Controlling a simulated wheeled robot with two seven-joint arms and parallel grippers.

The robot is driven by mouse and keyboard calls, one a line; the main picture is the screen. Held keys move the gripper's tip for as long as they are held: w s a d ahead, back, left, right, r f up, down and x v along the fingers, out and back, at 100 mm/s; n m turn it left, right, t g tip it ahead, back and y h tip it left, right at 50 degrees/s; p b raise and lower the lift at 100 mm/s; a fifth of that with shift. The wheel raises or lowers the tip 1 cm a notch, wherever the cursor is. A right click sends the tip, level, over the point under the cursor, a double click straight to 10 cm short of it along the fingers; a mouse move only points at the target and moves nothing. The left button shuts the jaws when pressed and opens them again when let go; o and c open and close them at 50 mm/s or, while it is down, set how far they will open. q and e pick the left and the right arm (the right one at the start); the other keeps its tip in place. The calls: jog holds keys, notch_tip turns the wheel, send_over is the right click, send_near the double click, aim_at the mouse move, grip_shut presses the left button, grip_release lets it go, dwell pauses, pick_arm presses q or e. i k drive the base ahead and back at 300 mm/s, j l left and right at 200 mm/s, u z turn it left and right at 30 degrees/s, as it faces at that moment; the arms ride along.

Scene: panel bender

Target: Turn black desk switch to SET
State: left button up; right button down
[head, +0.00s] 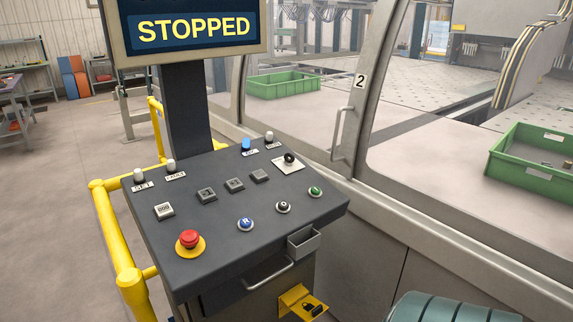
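The black desk switch (289,158) is a small round knob on a white plate at the back right of the dark sloped control desk (200,239). Its plate lettering and the way its pointer faces are too small to read. Nothing touches the switch. Neither of my grippers shows in the head view. A screen (193,30) above the desk reads STOPPED.
The desk carries a red emergency button (189,239), a blue button (245,224), a black button (283,207) and a green button (315,191). A yellow rail (117,235) runs along the left. A glazed door with a handle (342,133) stands behind right.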

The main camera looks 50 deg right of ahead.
aim_at(288, 162)
jog(key=i, duration=0.45)
jog(key=z, duration=1.9)
